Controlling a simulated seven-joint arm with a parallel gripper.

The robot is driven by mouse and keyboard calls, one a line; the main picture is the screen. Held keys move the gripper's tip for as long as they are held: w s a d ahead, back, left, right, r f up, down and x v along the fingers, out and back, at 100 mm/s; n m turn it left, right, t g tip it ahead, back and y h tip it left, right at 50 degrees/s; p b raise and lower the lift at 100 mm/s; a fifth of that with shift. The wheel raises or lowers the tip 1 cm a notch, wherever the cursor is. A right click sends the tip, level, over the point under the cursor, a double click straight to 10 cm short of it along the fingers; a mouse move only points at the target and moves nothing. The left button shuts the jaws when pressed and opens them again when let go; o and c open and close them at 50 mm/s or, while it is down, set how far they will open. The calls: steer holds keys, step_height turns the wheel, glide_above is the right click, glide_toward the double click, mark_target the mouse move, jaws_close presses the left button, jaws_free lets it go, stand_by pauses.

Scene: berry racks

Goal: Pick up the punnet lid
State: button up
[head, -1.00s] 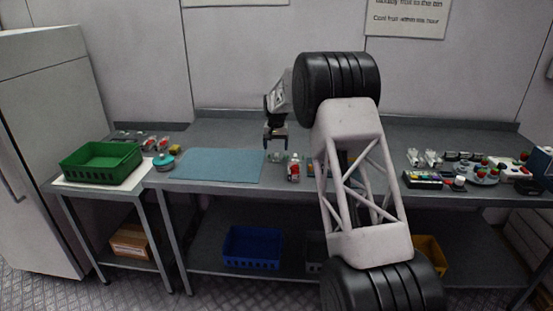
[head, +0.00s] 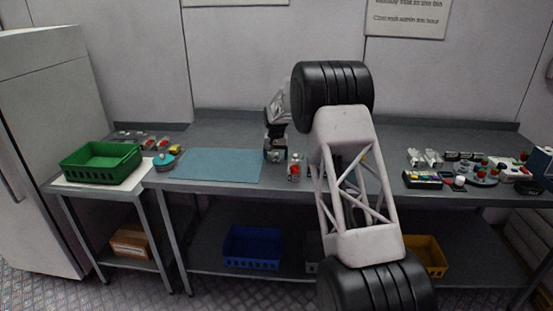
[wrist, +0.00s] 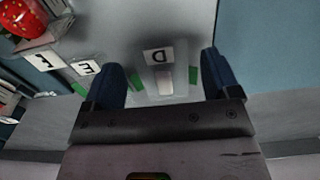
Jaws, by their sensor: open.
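My gripper (head: 274,153) is low over the bench, just right of the blue mat, pointing down. In the wrist view its two dark blue fingers (wrist: 161,64) are apart. Between them is a pale, partly see-through piece (wrist: 165,80) with green bits at its sides, which looks like the punnet lid. It lies below or between the fingers; I cannot tell whether they touch it. In the head view my gripper hides the lid.
The blue mat (head: 215,164) lies left of my gripper. A small red-and-white item (head: 294,170) stands close to its right. A green crate (head: 102,163) is on the left side table. Several small items crowd the bench's right end. The bench behind is mostly clear.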

steer(key=shift+f, duration=0.7)
steer(key=c, duration=0.8)
